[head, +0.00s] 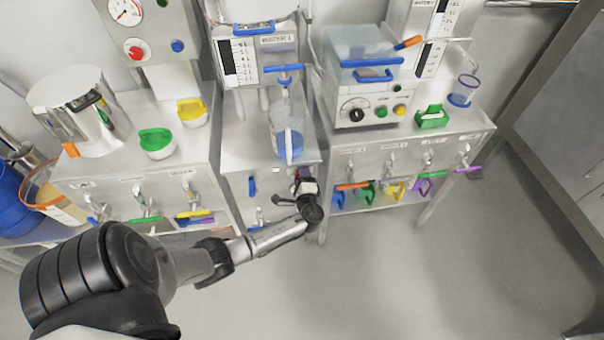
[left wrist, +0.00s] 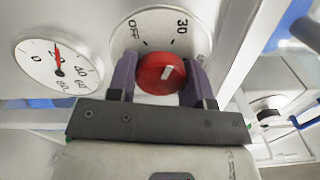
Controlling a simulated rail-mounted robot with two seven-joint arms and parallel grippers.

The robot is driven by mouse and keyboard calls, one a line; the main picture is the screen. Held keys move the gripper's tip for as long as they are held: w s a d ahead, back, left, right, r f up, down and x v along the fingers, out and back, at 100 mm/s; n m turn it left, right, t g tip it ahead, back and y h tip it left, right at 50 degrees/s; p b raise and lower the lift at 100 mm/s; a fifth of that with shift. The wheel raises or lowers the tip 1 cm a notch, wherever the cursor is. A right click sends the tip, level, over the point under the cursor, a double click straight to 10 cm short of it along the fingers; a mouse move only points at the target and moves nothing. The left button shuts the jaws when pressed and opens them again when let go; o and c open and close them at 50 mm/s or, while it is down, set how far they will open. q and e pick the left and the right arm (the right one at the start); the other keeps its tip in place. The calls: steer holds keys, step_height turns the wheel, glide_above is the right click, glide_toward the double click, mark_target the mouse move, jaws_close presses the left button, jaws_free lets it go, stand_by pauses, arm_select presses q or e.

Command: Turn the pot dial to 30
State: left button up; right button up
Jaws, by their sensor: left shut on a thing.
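The pot dial is a red knob (left wrist: 160,76) on a round white plate (left wrist: 128,40) in the left wrist view. The plate reads OFF at the upper left and 30 at the upper right. The knob's short white mark slants up and right, roughly towards 30; I cannot tell if it is exactly there. My left gripper (left wrist: 160,82) is shut on the knob, with a purple finger on each side. In the head view my left gripper (head: 305,178) is at the front of the middle bench; the knob is hidden there. My right gripper is not in view.
A round gauge (left wrist: 58,70) with a red needle is left of the dial. In the head view a blue-tinted jug (head: 287,132) stands above my gripper. The right bench (head: 400,143) has taps along its front. The floor (head: 420,270) in front is clear.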

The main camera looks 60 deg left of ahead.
arm_select(q)
steer(key=shift+m, duration=0.4)
stand_by(0.3)
steer(key=o, duration=0.9)
steer(key=shift+d+p, duration=0.15)
steer(key=shift+p, duration=0.15)
steer(key=p+v, duration=0.2)
steer(key=v, duration=1.1)
steer(key=shift+s+d, duration=0.15)
steer(key=shift+d, duration=0.1)
